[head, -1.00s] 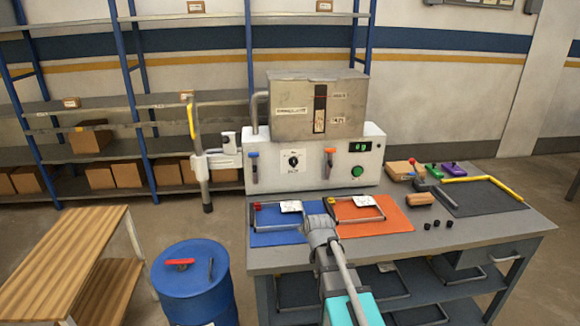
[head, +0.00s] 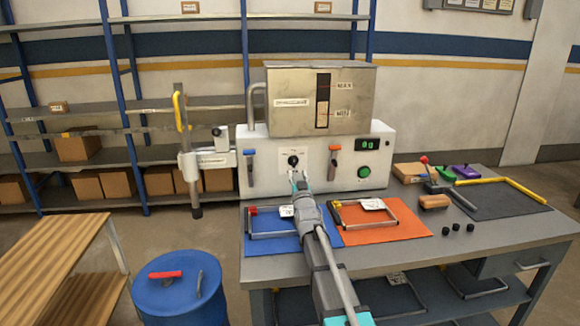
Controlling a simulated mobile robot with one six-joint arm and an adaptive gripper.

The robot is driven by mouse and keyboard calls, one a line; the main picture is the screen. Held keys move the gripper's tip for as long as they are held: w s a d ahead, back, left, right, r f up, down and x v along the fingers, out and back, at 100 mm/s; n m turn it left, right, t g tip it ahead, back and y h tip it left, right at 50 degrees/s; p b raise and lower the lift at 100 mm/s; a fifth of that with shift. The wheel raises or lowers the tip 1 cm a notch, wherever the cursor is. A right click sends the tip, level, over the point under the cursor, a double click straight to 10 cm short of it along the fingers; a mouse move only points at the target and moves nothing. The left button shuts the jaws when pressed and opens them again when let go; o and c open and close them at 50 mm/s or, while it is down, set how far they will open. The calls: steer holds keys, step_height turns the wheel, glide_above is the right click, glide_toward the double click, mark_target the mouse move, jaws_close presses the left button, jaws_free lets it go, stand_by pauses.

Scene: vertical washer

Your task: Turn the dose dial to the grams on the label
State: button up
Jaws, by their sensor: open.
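The dose dial (head: 293,160) is a small black knob on a white plate on the front of the white machine (head: 320,178). My gripper (head: 298,178) is open, with its fingertips just below the dial; I cannot tell whether they touch it. The green display (head: 369,144) seems to read 0 g. The steel hopper (head: 290,88) on top carries a white label (head: 291,102) whose text is too small to read. White tags (head: 372,204) lie on the frames on the table, also unreadable. My gripper hides the dial plate's lower part.
A blue-handled lever (head: 250,168) and an orange-handled lever (head: 334,160) flank the dial. A green button (head: 364,172) sits below the display. Blue (head: 270,244) and orange mats (head: 405,222) with metal frames lie in front. A blue drum (head: 180,295) stands left.

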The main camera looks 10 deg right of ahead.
mark_target(294, 159)
steer(key=shift+w+d+r+t, duration=0.1)
steer(key=shift+w+t, duration=0.3)
steer(key=shift+w+r, duration=0.1)
steer(key=shift+p+x, duration=1.3)
steer(key=shift+x, duration=2.3)
jaws_close()
